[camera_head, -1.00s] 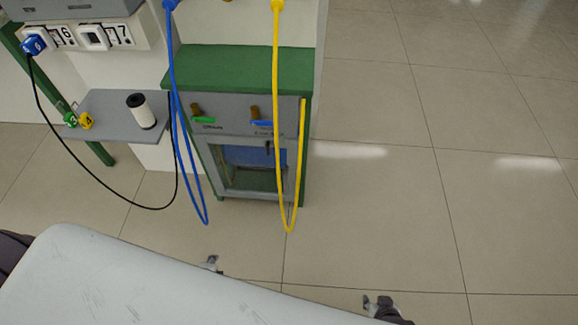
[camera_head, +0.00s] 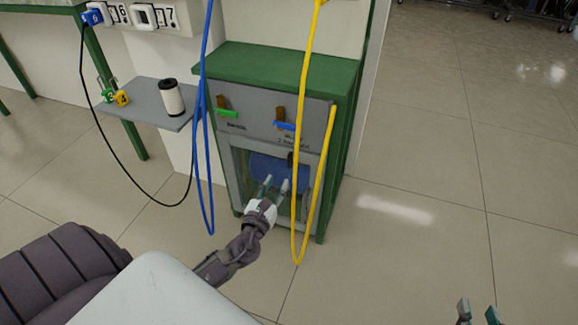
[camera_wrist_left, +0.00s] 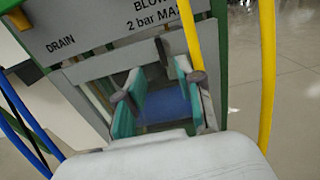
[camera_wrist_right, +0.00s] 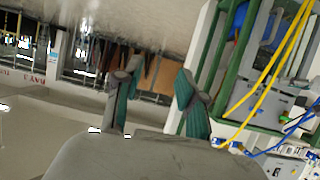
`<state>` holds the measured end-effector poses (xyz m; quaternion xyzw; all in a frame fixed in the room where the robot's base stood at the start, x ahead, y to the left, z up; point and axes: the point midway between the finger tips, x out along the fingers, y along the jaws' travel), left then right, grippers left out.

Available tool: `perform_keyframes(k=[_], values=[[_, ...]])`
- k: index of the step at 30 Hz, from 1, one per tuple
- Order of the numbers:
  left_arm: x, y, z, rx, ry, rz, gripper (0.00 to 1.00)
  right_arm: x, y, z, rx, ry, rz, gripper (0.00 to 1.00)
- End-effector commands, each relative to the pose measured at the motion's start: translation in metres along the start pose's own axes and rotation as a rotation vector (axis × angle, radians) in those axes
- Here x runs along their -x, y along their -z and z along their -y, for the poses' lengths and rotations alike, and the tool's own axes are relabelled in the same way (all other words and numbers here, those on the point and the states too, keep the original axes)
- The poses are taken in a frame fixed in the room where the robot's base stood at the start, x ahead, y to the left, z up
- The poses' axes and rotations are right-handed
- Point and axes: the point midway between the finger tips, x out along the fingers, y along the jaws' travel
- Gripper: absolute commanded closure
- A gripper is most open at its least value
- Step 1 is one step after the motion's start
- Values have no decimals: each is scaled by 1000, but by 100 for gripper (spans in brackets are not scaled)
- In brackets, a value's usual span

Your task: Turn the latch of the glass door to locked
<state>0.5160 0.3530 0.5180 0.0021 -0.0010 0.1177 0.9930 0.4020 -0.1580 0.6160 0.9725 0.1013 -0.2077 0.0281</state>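The glass door (camera_head: 239,190) has a grey frame and is on the front of a green and grey cabinet (camera_head: 262,66). It looks closed. A small dark latch (camera_head: 290,158) sits at the door's top edge, pointing roughly up and down; the left wrist view shows the latch (camera_wrist_left: 163,50) beyond the fingers. My left gripper (camera_head: 275,183) is open and empty in front of the door, below the latch and apart from it; its fingers (camera_wrist_left: 157,88) frame the glass in the left wrist view. My right gripper (camera_head: 477,308) is open and empty over the floor at lower right.
A yellow hose (camera_head: 307,90) hangs just right of the latch, and a blue hose (camera_head: 204,90) hangs left of the door. Green (camera_head: 227,114) and blue (camera_head: 285,126) valve handles are above it. A grey shelf (camera_head: 145,108) holds a white cylinder (camera_head: 171,98). Floor at right is clear.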

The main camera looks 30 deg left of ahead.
Motion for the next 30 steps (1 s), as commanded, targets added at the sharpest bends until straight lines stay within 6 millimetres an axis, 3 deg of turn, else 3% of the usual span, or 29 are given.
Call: perform_keyframes(k=[6,12,18,26,30], values=[[-49,1,0,4,-2,1,64,-4,19,3,0,7,-114,60],[-79,2,0,4,-1,-1,64,-3,41,6,-1,14,-235,60],[-91,2,0,4,-1,-2,64,-2,52,8,-2,17,-297,60],[-92,1,0,4,0,-2,64,-1,54,8,-2,18,-303,60],[-92,1,0,4,0,-2,85,-1,53,8,-2,18,-302,60]])
